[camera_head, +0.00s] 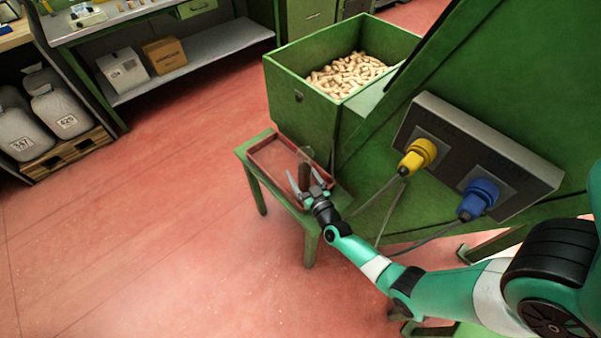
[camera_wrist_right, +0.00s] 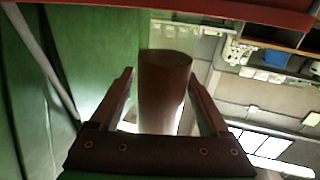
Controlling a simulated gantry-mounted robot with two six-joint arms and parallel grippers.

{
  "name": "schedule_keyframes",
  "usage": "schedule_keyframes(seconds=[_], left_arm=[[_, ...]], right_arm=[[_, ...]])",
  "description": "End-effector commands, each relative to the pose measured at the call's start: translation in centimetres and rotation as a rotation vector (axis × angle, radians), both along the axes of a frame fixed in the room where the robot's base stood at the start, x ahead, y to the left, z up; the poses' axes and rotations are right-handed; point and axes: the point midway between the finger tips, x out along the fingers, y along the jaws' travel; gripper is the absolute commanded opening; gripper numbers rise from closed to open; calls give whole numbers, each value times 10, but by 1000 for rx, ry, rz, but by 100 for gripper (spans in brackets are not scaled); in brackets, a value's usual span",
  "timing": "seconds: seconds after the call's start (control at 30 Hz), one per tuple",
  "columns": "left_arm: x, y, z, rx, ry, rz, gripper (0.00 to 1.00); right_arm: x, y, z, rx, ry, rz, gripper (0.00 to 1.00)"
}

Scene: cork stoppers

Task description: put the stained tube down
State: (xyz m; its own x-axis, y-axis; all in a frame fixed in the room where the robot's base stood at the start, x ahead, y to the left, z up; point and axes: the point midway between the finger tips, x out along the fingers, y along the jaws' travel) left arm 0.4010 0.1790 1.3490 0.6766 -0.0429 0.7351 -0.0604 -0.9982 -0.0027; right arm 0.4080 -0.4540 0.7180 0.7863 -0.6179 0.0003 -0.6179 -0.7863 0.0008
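The stained tube (camera_head: 304,171) is a brown cylinder with a clear glassy part at one end. In the head view it is by the near right corner of the red tray (camera_head: 252,158). My right gripper (camera_head: 305,180) is at the tube. In the right wrist view the tube (camera_wrist_right: 165,95) lies between my two fingers (camera_wrist_right: 161,90), which stand apart with a narrow gap showing on its left side. Contact on its right side is unclear. Whether the tube touches the tray is hidden. My left gripper is not in view.
The tray rests on a small green table (camera_head: 258,192). A green bin (camera_head: 296,112) of corks stands behind it. A grey panel with a yellow plug (camera_head: 419,157) and a blue plug (camera_head: 479,198) is to the right, with hanging cables. The red floor at left is clear.

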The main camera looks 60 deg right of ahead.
Motion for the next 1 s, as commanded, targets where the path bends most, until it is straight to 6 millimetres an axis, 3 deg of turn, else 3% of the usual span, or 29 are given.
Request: schedule_keyframes(seconds=[0.37,0.8,1.0], left_arm=[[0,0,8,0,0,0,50],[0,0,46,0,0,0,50],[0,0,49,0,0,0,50]], right_arm=[[-4,4,5,1,2,1,80],[-81,64,6,1,3,3,80],[-94,74,4,0,0,1,80]])
